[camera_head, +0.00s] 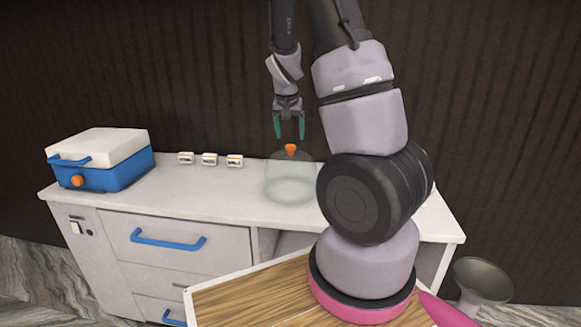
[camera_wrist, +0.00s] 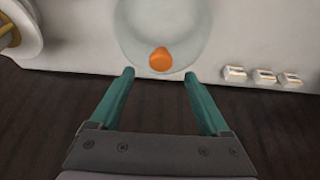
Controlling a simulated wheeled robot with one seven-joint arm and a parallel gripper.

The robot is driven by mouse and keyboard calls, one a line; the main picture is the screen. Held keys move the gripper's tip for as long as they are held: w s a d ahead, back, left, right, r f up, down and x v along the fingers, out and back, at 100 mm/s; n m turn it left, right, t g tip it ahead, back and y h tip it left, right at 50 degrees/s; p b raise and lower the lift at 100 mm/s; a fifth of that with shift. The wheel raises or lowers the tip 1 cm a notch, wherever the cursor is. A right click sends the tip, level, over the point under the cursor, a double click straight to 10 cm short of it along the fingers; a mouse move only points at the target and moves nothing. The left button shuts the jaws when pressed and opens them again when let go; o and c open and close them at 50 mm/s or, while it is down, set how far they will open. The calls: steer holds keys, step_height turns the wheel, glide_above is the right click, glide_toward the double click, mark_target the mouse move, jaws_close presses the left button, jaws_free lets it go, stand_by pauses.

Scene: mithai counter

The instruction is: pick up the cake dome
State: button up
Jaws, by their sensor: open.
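The cake dome (camera_head: 289,183) is clear glass with an orange knob (camera_head: 291,150) on top. It stands upright on the white counter, partly behind my arm in the head view. In the wrist view the dome (camera_wrist: 160,25) is at the top middle, with its orange knob (camera_wrist: 160,59) just beyond the fingertips. My gripper (camera_head: 290,136) points down above the knob, with its teal fingers apart. In the wrist view my gripper (camera_wrist: 159,74) is open and empty, and the knob appears between the lines of the fingers.
The white counter (camera_head: 215,200) carries a blue and white cooler box (camera_head: 100,160) at the left. Three small label blocks (camera_head: 209,159) stand near the back edge. In the wrist view, a round white object with yellow (camera_wrist: 20,30) is at the upper left. A dark wall (camera_head: 150,70) rises behind.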

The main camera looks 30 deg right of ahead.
mark_target(290, 145)
steer(key=x, duration=0.5)
steer(key=shift+w+f, duration=0.15)
steer(key=shift+c, duration=0.3)
jaws_close()
stand_by(1.0)
